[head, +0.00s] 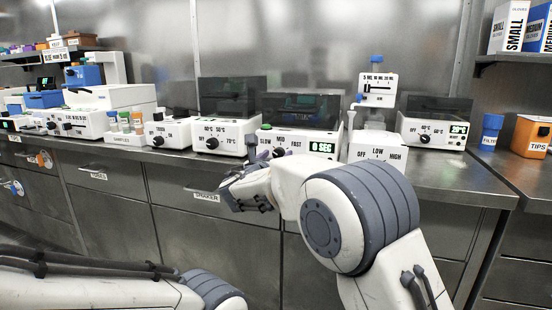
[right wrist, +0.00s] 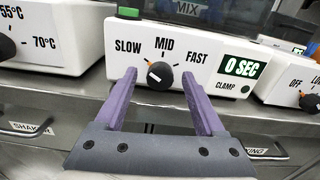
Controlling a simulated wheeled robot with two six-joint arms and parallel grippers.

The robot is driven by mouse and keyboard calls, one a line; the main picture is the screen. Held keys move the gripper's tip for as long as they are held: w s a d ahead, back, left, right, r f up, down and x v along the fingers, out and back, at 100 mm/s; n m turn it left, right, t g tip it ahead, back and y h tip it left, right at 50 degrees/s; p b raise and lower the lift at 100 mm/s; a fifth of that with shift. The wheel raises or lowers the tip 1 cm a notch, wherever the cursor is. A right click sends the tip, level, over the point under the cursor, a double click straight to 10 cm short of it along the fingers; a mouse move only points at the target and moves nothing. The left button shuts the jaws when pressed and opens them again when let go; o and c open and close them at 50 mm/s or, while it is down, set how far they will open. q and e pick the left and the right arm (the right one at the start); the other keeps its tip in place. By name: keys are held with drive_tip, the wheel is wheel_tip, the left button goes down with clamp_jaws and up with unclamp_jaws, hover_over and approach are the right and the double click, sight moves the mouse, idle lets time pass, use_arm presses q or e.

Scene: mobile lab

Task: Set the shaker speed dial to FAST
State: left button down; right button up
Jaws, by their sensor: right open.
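The shaker (head: 335,133) is a white box with a dark see-through lid at the back of the bench. Its front also fills the middle of the right wrist view (right wrist: 200,82), with SLOW, MID and FAST printed around a black speed dial (right wrist: 160,76). In the head view my right gripper (head: 252,182) is in front of the shaker. My left arm shows low at the left; its gripper is out of view.
The display (right wrist: 242,67) reads 0 SEC. Drawers with handles (right wrist: 25,129) lie below the bench edge.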

drive_tip(key=shift+w+d, duration=0.15)
drive_tip(key=shift+w, duration=0.25)
clamp_jaws()
